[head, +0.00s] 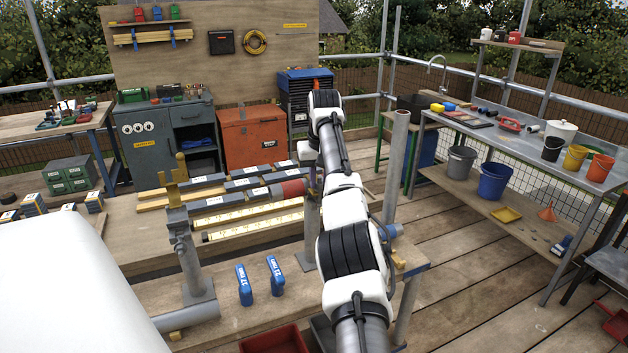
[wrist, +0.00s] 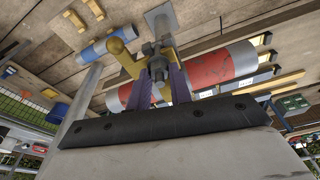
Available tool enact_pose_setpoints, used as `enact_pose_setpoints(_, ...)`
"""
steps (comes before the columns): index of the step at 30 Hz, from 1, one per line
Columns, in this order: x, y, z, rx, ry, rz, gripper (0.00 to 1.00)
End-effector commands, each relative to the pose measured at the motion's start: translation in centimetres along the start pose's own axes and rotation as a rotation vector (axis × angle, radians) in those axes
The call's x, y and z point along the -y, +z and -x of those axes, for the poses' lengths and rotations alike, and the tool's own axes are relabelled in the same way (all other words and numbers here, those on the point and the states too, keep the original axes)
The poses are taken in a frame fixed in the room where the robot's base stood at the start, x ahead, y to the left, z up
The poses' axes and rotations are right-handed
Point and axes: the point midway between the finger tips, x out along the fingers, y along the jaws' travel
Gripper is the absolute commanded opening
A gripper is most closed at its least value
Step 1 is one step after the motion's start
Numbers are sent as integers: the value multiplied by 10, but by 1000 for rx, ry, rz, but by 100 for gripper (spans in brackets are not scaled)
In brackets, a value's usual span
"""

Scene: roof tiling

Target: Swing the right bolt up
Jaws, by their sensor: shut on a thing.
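My gripper (wrist: 161,88) has two purple fingers closed around a dark grey bolt with a nut (wrist: 157,55) in the wrist view. A brass-yellow clamp piece with a rounded end (wrist: 122,52) lies just beside the bolt, left of the fingers. A red-banded pipe (wrist: 222,66) passes behind the fingers, and its red end (head: 292,188) shows in the head view beside my arm. In the head view my arm hides my gripper and the right bolt, above the right grey stand (head: 307,225). The left stand (head: 183,240) carries a yellow forked clamp (head: 173,182) at its top.
A vertical grey scaffold tube (head: 395,165) stands close to my arm's right.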

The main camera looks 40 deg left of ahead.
Motion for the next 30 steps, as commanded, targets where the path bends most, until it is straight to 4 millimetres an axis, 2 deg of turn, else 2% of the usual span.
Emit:
enact_pose_setpoints(6,-5,7,1,19,5,-2,0)
enact_pose_setpoints(20,-5,8,2,26,5,-1,0)
enact_pose_setpoints(21,-5,8,2,26,5,-1,22)
enact_pose_setpoints(23,-5,8,1,26,5,-1,30)
enact_pose_setpoints(30,-5,8,1,25,4,-1,32)
